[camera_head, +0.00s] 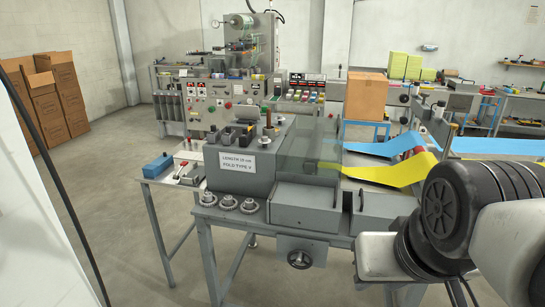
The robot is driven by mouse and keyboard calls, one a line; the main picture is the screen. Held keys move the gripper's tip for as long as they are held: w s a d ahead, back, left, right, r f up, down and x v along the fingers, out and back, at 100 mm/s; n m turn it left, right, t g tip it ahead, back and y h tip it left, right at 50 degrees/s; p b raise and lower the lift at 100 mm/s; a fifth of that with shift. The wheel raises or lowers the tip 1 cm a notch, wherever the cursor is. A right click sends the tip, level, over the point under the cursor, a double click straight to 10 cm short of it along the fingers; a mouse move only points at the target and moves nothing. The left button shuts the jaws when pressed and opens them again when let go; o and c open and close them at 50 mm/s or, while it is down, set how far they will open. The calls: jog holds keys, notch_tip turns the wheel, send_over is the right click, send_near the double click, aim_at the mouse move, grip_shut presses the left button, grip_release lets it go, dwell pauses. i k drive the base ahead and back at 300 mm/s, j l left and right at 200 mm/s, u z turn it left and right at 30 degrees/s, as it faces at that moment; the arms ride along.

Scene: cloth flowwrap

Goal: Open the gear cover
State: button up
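A grey machine (235,177) stands on a metal table, with a label reading "LENGTH 15 cm, FOLD TYPE V". At its front are two grey box-shaped housings: a middle one (300,212) and a right one (382,207) with a dark vertical handle (361,200). Several loose gears (228,202) lie on the table's front left. My arm reaches in from the right, near the right housing and partly in front of it. My gripper is not visible.
A yellow cloth strip (390,173) and a blue one (388,146) run off to the right. A side table (165,173) holds a blue block (158,166).

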aim_at(316, 208)
jog(key=i+j+u, duration=0.15)
jog(key=i+j, duration=1.55)
